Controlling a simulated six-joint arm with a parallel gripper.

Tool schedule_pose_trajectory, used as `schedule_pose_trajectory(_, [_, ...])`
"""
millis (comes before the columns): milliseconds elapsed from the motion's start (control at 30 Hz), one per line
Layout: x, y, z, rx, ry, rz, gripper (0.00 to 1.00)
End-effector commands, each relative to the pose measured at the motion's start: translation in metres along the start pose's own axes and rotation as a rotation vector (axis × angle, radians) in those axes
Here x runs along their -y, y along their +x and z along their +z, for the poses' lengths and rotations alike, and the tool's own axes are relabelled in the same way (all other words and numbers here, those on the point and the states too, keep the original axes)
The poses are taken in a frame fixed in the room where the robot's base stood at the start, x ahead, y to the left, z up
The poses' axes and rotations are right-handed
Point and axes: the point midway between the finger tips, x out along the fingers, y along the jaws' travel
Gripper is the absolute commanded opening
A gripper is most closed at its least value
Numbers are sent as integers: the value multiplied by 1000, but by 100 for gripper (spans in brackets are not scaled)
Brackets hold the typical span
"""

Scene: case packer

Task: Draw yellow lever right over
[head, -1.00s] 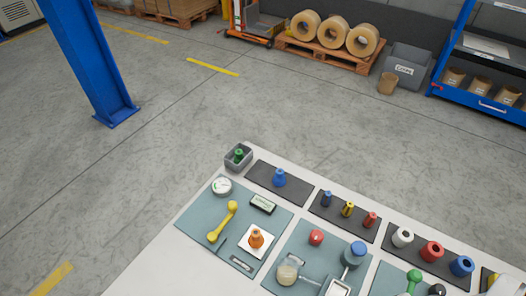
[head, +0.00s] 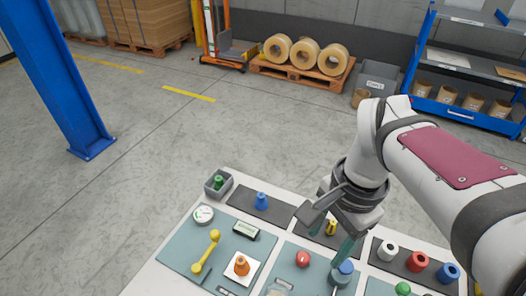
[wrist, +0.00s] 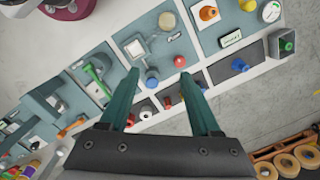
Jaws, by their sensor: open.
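The yellow lever (head: 206,252) is on the left teal panel in the head view. It runs from a round knob at its upper right end to a hub at its lower left. In the wrist view only a bit of it (wrist: 247,5) shows at the top edge. My gripper (wrist: 160,74) is open and empty, its two teal fingers apart. In the head view it (head: 343,256) hangs over the middle panel by the blue cap, well to the right of the lever and apart from it.
An orange knob (head: 241,266) on a white plate stands right of the lever. A gauge (head: 203,215) and a small display (head: 246,231) are behind it. A red button (head: 302,259) and a blue cap (head: 345,267) are on the middle panel. Pegs stand on dark strips behind.

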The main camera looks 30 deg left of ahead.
Motion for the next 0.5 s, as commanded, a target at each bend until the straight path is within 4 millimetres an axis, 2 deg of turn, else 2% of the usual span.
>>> schedule_pose_trajectory(33, [52,6,8,-9,9,21,64])
schedule_pose_trajectory(100, [120,21,33,-34,60,35,64])
schedule_pose_trajectory(200, [187,49,80,-65,122,39,64])
schedule_pose_trajectory(300, [220,69,115,-83,161,33,64])
schedule_pose_trajectory(333, [224,73,121,-86,170,31,64])
schedule_pose_trajectory(400, [229,80,128,-90,180,29,64])
schedule_pose_trajectory(500, [228,96,126,-91,184,32,64])
